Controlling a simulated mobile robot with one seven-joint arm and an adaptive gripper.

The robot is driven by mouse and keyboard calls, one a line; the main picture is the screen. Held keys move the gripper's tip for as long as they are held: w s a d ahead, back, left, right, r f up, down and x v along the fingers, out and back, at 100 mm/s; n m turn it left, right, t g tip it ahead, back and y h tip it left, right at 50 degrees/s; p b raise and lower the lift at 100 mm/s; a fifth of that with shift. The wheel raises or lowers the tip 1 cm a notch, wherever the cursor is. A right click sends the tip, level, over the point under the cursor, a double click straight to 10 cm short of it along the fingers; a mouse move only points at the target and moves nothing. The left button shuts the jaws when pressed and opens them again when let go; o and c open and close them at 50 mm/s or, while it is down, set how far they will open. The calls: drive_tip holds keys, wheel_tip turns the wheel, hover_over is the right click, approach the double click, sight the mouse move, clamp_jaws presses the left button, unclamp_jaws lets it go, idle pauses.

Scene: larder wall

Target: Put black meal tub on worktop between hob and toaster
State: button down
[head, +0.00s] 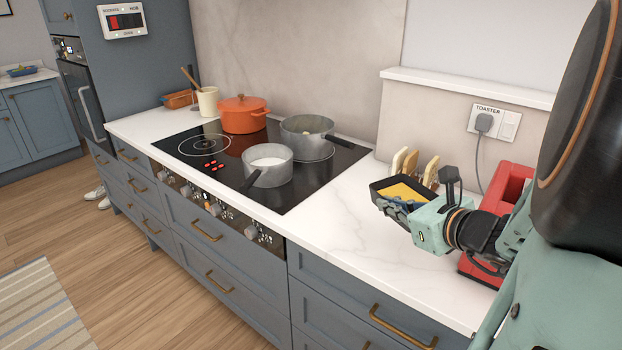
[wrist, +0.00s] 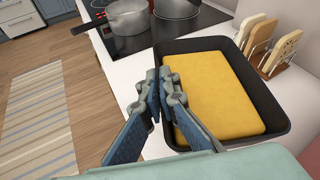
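The black meal tub (head: 377,192), an open tray with a flat yellow filling, is over the white worktop (head: 345,225), between the hob (head: 300,195) and the red toaster (head: 512,183). In the wrist view the tub (wrist: 279,100) fills the middle right. My gripper (wrist: 161,92) is closed on the tub's near-left wall, one finger inside and one outside. In the head view my gripper (head: 402,207) covers part of the tub's near side. The tub seems raised above the worktop, but its underside is hidden. My arm hides part of the toaster.
A rack of bread slices (head: 412,165) stands behind the tub against the wall. Grey pans (head: 268,165) and an orange pot (head: 243,115) are on the hob. A socket with a plugged cord (head: 484,122) is on the wall. The worktop's front strip is clear.

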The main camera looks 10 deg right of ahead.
drive_tip(key=w+f, duration=0.1)
drive_tip(key=w, duration=0.1)
drive_tip(key=w+f+b, duration=0.1)
drive_tip(key=w, duration=0.1)
drive_tip(key=w+f+b, duration=0.1)
drive_tip(key=w, duration=0.1)
drive_tip(key=shift+w+d+f, duration=0.2)
drive_tip(key=shift+w+f, duration=0.1)
drive_tip(key=shift+w, duration=0.1)
drive_tip(key=b, duration=0.4)
hover_over(364, 227)
drive_tip(key=f, duration=0.5)
drive_tip(key=shift+s+a, duration=0.1)
drive_tip(key=shift+s, duration=0.25)
drive_tip(key=shift+w+f+b, duration=0.2)
drive_tip(key=shift+f+b, duration=0.1)
drive_tip(key=shift+b, duration=0.1)
drive_tip(key=shift+w+f+b, duration=0.1)
drive_tip(key=shift+f+b, duration=1)
drive_tip(key=shift+f, duration=0.35)
drive_tip(key=shift+f, duration=0.25)
drive_tip(key=c, duration=2.2)
unclamp_jaws()
drive_tip(key=shift+o, duration=0.2)
drive_tip(key=shift+r, duration=0.1)
